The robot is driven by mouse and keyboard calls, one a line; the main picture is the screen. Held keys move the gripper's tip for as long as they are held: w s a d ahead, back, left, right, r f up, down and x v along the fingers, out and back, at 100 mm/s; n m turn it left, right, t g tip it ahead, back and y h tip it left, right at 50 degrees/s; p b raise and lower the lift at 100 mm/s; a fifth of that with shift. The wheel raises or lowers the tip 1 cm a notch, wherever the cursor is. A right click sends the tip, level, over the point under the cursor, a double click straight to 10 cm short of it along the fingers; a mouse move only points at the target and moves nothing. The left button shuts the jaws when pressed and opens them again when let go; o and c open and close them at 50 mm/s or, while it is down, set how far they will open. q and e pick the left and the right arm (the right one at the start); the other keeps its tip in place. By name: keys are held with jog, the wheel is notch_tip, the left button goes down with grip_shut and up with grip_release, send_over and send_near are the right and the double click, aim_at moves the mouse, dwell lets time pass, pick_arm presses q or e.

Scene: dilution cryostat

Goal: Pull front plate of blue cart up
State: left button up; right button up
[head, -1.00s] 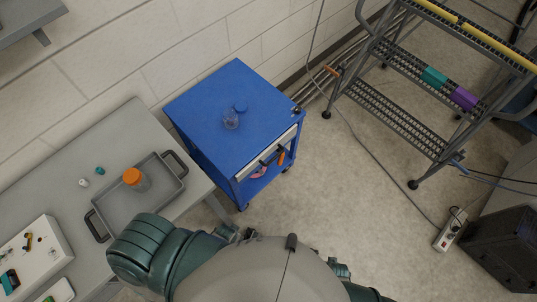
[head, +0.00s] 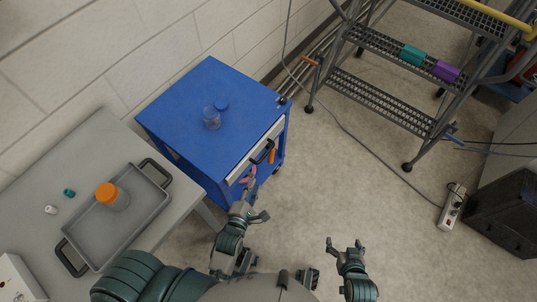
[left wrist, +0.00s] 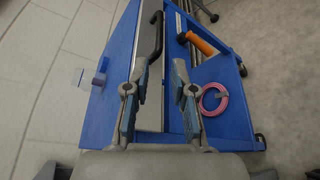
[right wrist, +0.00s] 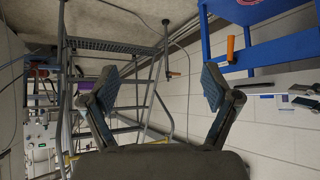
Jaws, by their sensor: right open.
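The blue cart (head: 205,105) stands against the wall in the head view. Its pale front plate (head: 245,165) carries a black handle (head: 263,152) and faces toward me. In the left wrist view the front plate (left wrist: 151,70) and its handle (left wrist: 154,40) appear between and beyond the fingers. My left gripper (head: 250,213) is open and empty before the cart's front; it also shows in the left wrist view (left wrist: 158,95). Whether a finger touches the cart I cannot tell. My right gripper (head: 345,245) is open and empty over the floor, to the right of the cart.
A grey table with a tray (head: 92,240) is left.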

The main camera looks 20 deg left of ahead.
pick_arm(q)
jog(key=b, duration=0.1)
send_near(267, 152)
jog(key=x, duration=0.3)
jog(key=b+x, duration=0.1)
jog(key=x, duration=0.2)
jog(key=f+b+x, duration=0.1)
jog(key=x, duration=0.2)
jog(key=shift+s, duration=0.1)
jog(key=shift+w+d, duration=0.25)
jog(key=shift+w, duration=0.45)
pick_arm(e)
jog(key=w+a+r+t+y, duration=0.2)
jog(key=w+a+r+t, duration=0.1)
jog(key=w+r+t, duration=0.4)
jog(key=shift+r, duration=0.3)
pick_arm(q)
jog(key=shift+a, duration=0.1)
pick_arm(e)
jog(key=shift+a, duration=0.1)
pick_arm(q)
jog(key=shift+a, duration=0.25)
grip_shut()
pick_arm(e)
jog(key=shift+w+a, duration=0.1)
jog(key=shift+a, duration=0.1)
pick_arm(q)
jog(key=shift+d, duration=0.1)
